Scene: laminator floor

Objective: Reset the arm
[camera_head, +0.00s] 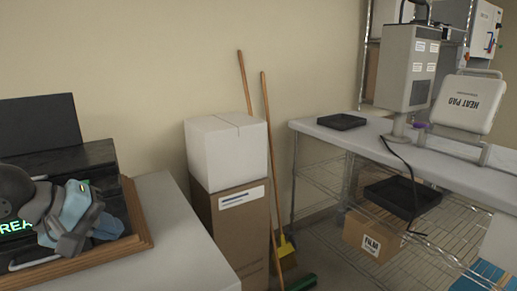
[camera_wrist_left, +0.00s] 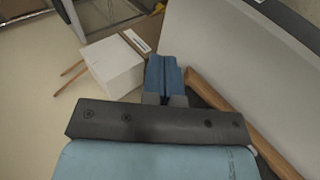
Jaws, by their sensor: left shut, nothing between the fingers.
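My left gripper (camera_head: 76,215), blue and grey, is at the left of the head view. It appears in front of a black machine (camera_head: 60,162) with green lettering on the left table. In the left wrist view its two blue fingers (camera_wrist_left: 164,76) are together with nothing between them. My arm hides part of the machine and of the wooden tray under it. My right gripper is not in view.
The left table (camera_head: 185,225) has a wooden-edged tray (camera_head: 137,215). Beyond it, a white box (camera_head: 227,152) sits on a brown carton (camera_head: 235,225), with brooms (camera_head: 268,150) behind. A wire-shelved bench (camera_head: 370,140) at right bears a heat press (camera_head: 468,103) and black tray (camera_head: 341,121).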

